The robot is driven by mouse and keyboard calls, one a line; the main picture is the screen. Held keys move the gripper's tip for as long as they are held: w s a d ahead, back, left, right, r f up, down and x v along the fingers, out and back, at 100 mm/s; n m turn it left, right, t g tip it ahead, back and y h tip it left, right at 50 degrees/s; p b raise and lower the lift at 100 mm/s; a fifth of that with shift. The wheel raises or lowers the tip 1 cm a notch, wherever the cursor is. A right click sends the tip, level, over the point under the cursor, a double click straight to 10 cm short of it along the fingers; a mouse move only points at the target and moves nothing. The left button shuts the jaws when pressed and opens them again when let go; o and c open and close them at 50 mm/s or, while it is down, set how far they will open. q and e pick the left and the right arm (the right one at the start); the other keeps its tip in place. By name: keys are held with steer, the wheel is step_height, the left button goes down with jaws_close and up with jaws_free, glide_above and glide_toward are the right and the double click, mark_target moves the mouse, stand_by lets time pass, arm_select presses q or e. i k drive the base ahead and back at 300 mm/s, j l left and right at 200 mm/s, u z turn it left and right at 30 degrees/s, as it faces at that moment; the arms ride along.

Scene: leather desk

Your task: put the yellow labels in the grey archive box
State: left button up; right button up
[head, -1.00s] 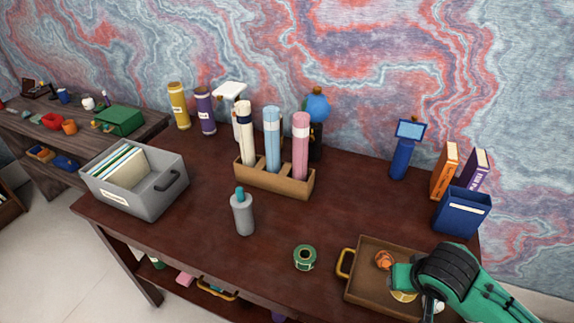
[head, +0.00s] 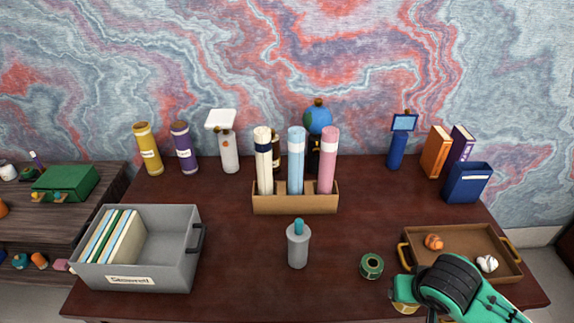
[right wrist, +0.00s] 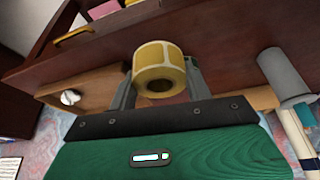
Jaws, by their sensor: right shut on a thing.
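The yellow labels are a roll (right wrist: 160,60) held between the two fingers of my right gripper (right wrist: 160,82) in the right wrist view. In the head view the yellow roll (head: 404,308) shows partly below my right gripper (head: 412,296), at the front left corner of the tray. The grey archive box (head: 150,277) stands on the desk at the left of the head view, open at the top. Upright folders fill its left part and its right part looks empty. My left gripper is not in view.
The tray (head: 462,276) holds an orange lump and a white one. A green roll (head: 372,265) and a grey bottle (head: 298,246) stand between the gripper and the box. A wooden holder (head: 295,204) with tall tubes stands behind them.

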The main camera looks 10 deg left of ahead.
mark_target(167, 259)
steer(key=j, duration=0.5)
steer(key=k+j, duration=0.15)
steer(key=j, duration=0.9)
steer(key=k+j+z, duration=0.1)
steer(key=j, duration=0.4)
